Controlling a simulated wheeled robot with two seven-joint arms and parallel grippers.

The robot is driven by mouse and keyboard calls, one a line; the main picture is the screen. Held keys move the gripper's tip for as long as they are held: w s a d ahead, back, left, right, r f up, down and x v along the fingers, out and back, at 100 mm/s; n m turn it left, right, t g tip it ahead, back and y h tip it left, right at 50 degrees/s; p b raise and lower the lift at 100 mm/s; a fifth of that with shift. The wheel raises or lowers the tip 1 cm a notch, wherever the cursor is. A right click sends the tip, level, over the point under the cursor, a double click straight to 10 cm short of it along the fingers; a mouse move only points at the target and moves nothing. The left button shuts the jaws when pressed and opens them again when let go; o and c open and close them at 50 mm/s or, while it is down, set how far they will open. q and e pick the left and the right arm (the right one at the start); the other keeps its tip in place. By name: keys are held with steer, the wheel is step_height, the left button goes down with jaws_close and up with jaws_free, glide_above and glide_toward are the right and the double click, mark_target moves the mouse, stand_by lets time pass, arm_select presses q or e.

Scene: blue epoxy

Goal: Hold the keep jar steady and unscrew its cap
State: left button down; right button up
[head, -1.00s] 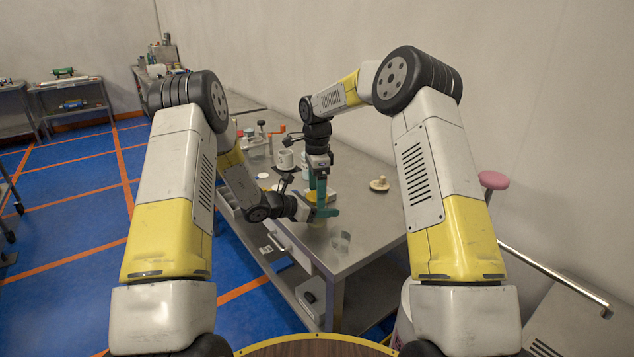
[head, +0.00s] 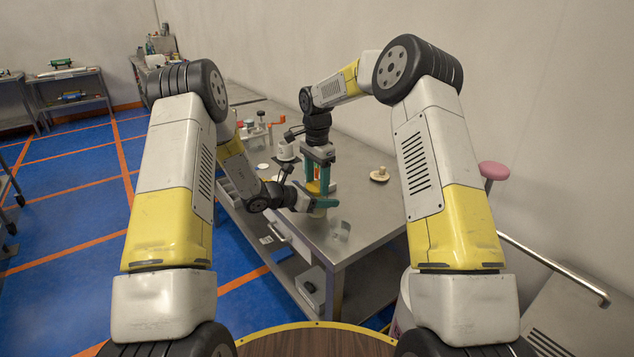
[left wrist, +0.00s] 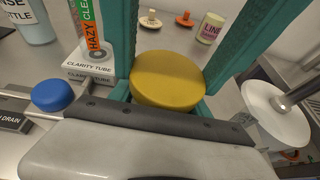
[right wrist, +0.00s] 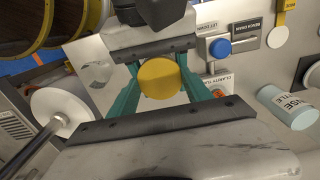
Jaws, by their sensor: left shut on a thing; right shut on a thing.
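The keep jar has a round yellow cap (head: 313,187), seen large in the left wrist view (left wrist: 168,78) and in the right wrist view (right wrist: 158,78). Its body is mostly hidden by the grippers. My right gripper (head: 318,186) points down from above, with its teal fingers shut on the two sides of the cap. My left gripper (head: 319,205) comes in level from the left, lower down, and is shut on the jar below the cap. The jar stands near the front of the grey bench (head: 375,215) and looks upright.
In the left wrist view a blue button (left wrist: 53,95) and a clarity tube sign (left wrist: 90,72) are close to the jar. A beige knobbed piece (head: 379,175) lies to the right.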

steer(key=n, duration=0.5)
steer(key=shift+n, duration=0.3)
steer(key=o, duration=1.5)
steer(key=shift+o, duration=0.2)
steer(key=shift+r, duration=0.1)
steer(key=shift+r, duration=2.3)
step_height(320, 180, up, 3)
steer(key=m, duration=0.5)
steer(key=shift+f, duration=0.25)
step_height(320, 180, down, 8)
steer(key=shift+r, duration=0.25)
steer(key=shift+c, duration=0.3)
